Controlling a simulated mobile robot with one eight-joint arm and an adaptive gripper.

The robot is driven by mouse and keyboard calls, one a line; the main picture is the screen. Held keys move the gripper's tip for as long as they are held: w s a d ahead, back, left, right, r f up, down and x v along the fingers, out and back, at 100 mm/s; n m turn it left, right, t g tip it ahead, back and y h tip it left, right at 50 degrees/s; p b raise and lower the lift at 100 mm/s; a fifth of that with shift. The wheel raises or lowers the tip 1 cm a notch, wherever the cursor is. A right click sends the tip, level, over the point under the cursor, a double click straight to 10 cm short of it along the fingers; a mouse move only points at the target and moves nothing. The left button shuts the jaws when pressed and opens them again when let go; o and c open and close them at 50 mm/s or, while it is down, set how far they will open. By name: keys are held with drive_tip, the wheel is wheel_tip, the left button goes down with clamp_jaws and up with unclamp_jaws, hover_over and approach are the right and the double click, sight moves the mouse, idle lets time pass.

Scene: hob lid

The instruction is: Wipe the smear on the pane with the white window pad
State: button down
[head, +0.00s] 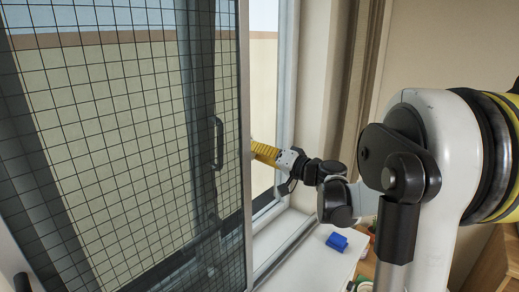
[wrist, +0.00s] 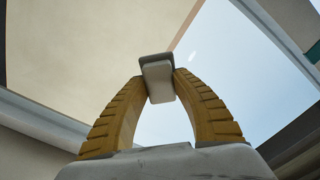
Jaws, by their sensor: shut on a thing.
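In the wrist view, my gripper (wrist: 158,84) has its two yellow ribbed fingers closed on the white window pad (wrist: 160,88). The pad has a white body and a grey face on its far side. A small pale streak, which looks like the smear (wrist: 192,56), shows on the pane (wrist: 240,80) just right of and above the pad. I cannot tell whether the pad touches the glass. In the head view, the yellow fingers (head: 264,152) reach into the window opening, and their tips and the pad are hidden behind the screen's edge.
A blue block (head: 337,242) lies on the white sill (head: 312,262). The window's side frame (head: 286,90) stands close right of the opening.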

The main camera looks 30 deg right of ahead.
sight(265, 137)
drive_tip(key=shift+a+r, duration=0.15)
drive_tip(key=shift+a, duration=0.05)
drive_tip(key=shift+w+d+b, duration=0.15)
drive_tip(key=shift+w+d, duration=0.45)
drive_tip(key=shift+d, duration=1.05)
drive_tip(key=shift+w+d+b, duration=0.1)
drive_tip(key=shift+w+d, duration=0.5)
drive_tip(key=shift+d, duration=1.1)
drive_tip(key=shift+w+d+b, duration=0.15)
drive_tip(key=shift+w+d, duration=0.45)
drive_tip(key=shift+d, duration=1.05)
drive_tip(key=shift+a, duration=0.15)
drive_tip(key=shift+s+a, duration=0.6)
drive_tip(key=shift+a, duration=1)
drive_tip(key=shift+s+a, duration=0.65)
drive_tip(key=shift+a, duration=1)
drive_tip(key=shift+s+a, duration=0.6)
drive_tip(key=shift+a, duration=1)
drive_tip(key=shift+v, duration=2.95)
